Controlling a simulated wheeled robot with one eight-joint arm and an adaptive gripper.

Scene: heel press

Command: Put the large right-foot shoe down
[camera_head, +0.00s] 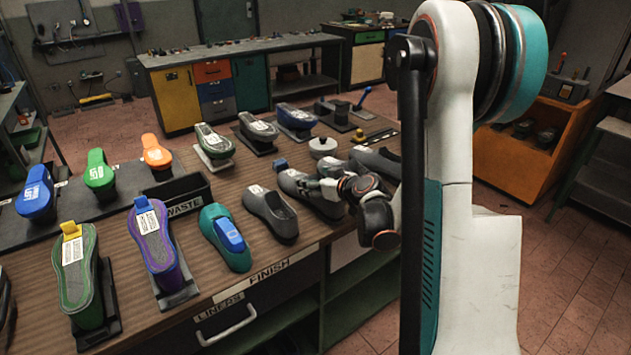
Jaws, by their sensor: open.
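Several grey shoes stand on the wooden bench near the "FINISH" label. One grey shoe (271,215) stands apart, sole down, left of my gripper. A second grey shoe (297,184) lies right at my gripper (322,187), which partly covers it. A third grey shoe (376,160) is behind my wrist and partly hidden by my arm. I cannot tell from size or shape which is the large right-foot shoe. My gripper is open and low over the bench; its fingertips are small and I cannot tell whether they touch the second shoe.
A teal shoe with a blue piece (225,238) and upturned purple (157,248) and green (77,275) soles on stands fill the front left. A "WASTE" bin (185,193), a white round pot (322,147) and several shoes on black stands lie behind. The bench's front edge is close.

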